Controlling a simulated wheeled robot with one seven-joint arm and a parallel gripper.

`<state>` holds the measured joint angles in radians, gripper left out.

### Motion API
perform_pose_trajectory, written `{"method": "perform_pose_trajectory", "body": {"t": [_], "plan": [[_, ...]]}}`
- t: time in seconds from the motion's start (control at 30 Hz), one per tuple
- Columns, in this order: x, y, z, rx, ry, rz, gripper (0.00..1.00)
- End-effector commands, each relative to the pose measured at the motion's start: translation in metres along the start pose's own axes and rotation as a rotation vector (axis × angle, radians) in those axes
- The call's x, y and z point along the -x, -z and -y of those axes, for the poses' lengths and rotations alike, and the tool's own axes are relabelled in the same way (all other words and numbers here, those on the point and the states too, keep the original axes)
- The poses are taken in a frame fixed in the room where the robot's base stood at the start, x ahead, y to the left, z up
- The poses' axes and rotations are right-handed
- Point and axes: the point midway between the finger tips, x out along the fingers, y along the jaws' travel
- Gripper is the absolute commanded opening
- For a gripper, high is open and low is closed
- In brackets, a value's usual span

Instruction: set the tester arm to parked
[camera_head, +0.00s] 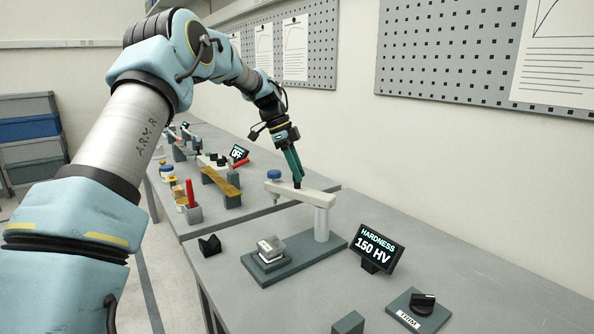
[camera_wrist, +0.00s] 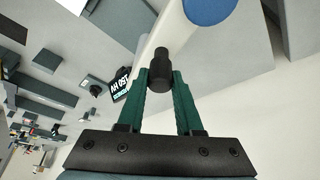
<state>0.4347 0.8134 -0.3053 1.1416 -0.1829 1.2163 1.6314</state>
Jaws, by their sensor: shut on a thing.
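The hardness tester has a pale swing arm (camera_head: 312,199) on a white post (camera_head: 321,223) over a dark grey base (camera_head: 310,262). A blue cap (camera_head: 273,174) shows at the arm's left end, and a blue disc (camera_wrist: 207,8) tops the pale arm (camera_wrist: 168,32) in the wrist view. My gripper (camera_head: 298,184) reaches down to the arm from above. In the wrist view its green fingers (camera_wrist: 160,78) are shut on a black knob (camera_wrist: 160,70) on the arm. The fingers hide part of the knob.
A metal sample block (camera_head: 270,247) sits on the base, left of the post. A display (camera_head: 375,247) reading 150 HV stands to the right. A black dial (camera_head: 423,303) and a black V-block (camera_head: 210,245) are nearby. Several items crowd the farther table.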

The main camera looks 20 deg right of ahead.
Motion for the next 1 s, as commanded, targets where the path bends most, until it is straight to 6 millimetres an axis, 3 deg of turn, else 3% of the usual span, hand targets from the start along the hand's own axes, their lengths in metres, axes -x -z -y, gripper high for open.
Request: {"method": "perform_pose_trajectory", "body": {"t": [0.13,0.17,0.4,0.77,1.0], "plan": [[0.001,0.003,0.002,-0.001,0.007,-0.004,0.00],[0.001,0.003,0.002,-0.001,0.007,-0.004,0.35],[0.000,0.002,0.001,-0.001,0.004,-0.003,0.62],[0.005,0.001,0.001,0.000,0.005,-0.001,0.64],[0.045,0.000,0.002,-0.001,0.007,-0.001,0.64]]}}
